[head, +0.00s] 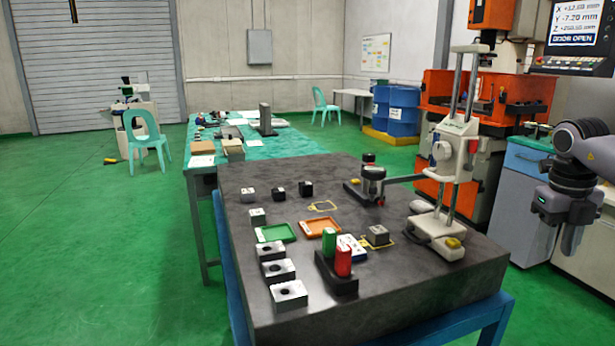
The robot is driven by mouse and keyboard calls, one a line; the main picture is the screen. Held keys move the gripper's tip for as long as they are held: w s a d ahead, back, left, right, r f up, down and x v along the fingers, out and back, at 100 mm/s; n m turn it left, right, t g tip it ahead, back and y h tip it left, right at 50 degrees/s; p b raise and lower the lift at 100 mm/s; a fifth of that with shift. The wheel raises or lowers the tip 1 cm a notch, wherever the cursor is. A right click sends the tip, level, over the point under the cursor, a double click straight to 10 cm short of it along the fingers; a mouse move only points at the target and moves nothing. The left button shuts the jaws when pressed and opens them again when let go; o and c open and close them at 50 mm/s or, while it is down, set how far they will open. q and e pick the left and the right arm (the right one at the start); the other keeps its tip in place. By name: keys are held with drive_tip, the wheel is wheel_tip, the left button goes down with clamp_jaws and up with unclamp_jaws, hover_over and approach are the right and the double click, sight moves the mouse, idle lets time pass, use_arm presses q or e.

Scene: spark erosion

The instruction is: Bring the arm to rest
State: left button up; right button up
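My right arm (586,145) comes in from the right edge, beside the granite table (375,310). My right gripper (570,240) hangs down at its end, to the right of the table and apart from everything on it. Its fingers are small and dark, and I cannot tell whether they are open or shut. I see nothing held in it. My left arm and gripper are not in view.
A height gauge (455,150) stands at the table's right side. A green tray (276,233), an orange tray (318,227), a black stand (337,280) with red and green pieces, and several metal blocks sit on it. A grey cabinet (523,195) is behind my gripper.

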drive_tip(key=s+d+f+m, duration=0.1)
drive_tip(key=s+d+m, duration=0.35)
drive_tip(key=d, duration=0.75)
drive_tip(key=w+a+f+n+t+y, duration=0.2)
drive_tip(key=a+f+n+y, duration=0.35)
drive_tip(key=a+f, duration=1.05)
drive_tip(key=s+a+f+m+t+y, duration=0.2)
drive_tip(key=a+f+m+t+y, duration=0.15)
drive_tip(key=a, duration=0.35)
drive_tip(key=s+a+f+m+t+y, duration=0.2)
drive_tip(key=a+m+y, duration=0.2)
drive_tip(key=a, duration=0.2)
drive_tip(key=s+d+f+m+t+h, duration=0.1)
drive_tip(key=s+d+f+m+h, duration=0.45)
drive_tip(key=s+m, duration=0.35)
drive_tip(key=s+d+f+m+h, duration=0.4)
drive_tip(key=s+f+m+h, duration=0.15)
drive_tip(key=s+m, duration=0.4)
drive_tip(key=s+a+m+t+y+p, duration=0.1)
drive_tip(key=a+m, duration=0.7)
drive_tip(key=a, duration=0.9)
drive_tip(key=shift+s+f+t+y+p, duration=0.3)
drive_tip(key=shift+s+f+t+p, duration=0.05)
drive_tip(key=shift+s+f+p, duration=0.1)
